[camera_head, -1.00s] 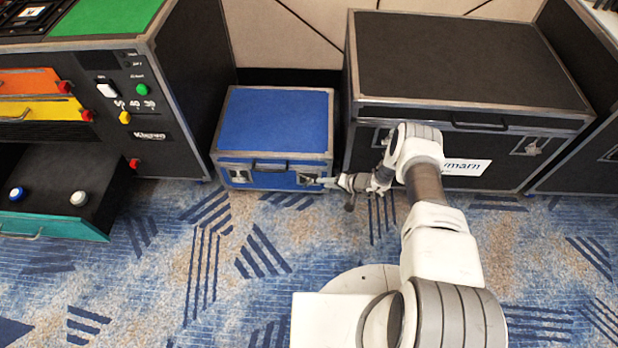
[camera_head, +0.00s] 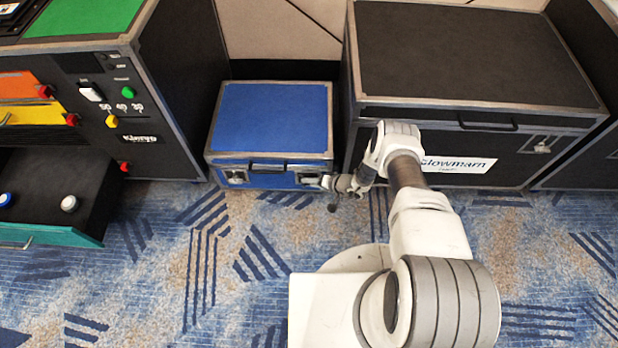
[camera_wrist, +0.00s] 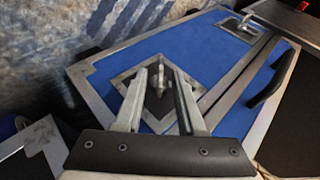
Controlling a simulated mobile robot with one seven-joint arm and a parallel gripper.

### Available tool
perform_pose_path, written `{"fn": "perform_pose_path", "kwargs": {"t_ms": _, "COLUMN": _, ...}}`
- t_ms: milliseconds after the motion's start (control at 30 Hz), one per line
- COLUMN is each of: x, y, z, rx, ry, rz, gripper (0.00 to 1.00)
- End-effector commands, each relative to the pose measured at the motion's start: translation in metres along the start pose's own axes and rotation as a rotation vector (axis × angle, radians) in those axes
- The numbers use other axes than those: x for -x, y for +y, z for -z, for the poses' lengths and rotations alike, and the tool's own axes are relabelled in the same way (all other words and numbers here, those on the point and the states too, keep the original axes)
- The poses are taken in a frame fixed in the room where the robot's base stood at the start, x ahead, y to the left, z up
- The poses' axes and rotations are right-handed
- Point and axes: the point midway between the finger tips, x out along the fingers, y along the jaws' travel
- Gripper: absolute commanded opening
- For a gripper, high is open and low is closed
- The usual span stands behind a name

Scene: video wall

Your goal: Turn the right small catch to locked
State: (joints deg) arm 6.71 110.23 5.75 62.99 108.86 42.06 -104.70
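The blue case (camera_head: 270,115) stands on the carpet with its lid down. Its right small catch (camera_head: 310,179) is on the front near the right corner. In the wrist view this catch (camera_wrist: 158,82) is a small metal tab in a diamond-looking recessed plate. My gripper (camera_wrist: 160,72) is open, with one finger on each side of the tab; I cannot tell whether either touches it. In the head view my gripper (camera_head: 322,182) is at the case's front right and partly covers the catch. The left small catch (camera_head: 236,176) also shows in the wrist view (camera_wrist: 240,27).
A black handle (camera_head: 268,166) sits between the catches. A large black case (camera_head: 470,60) stands close on the right, behind my arm. On the left, a black cabinet (camera_head: 150,160) has an open lower drawer (camera_head: 50,238) with knobs. The patterned carpet in front is clear.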

Motion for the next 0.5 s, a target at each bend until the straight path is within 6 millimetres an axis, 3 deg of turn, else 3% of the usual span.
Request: {"fn": "perform_pose_path", "kwargs": {"t_ms": 500, "x": -0.0032, "y": 0.0009, "z": -0.0057, "rx": -0.001, "ry": 0.001, "rz": 0.0, "gripper": 0.37}}
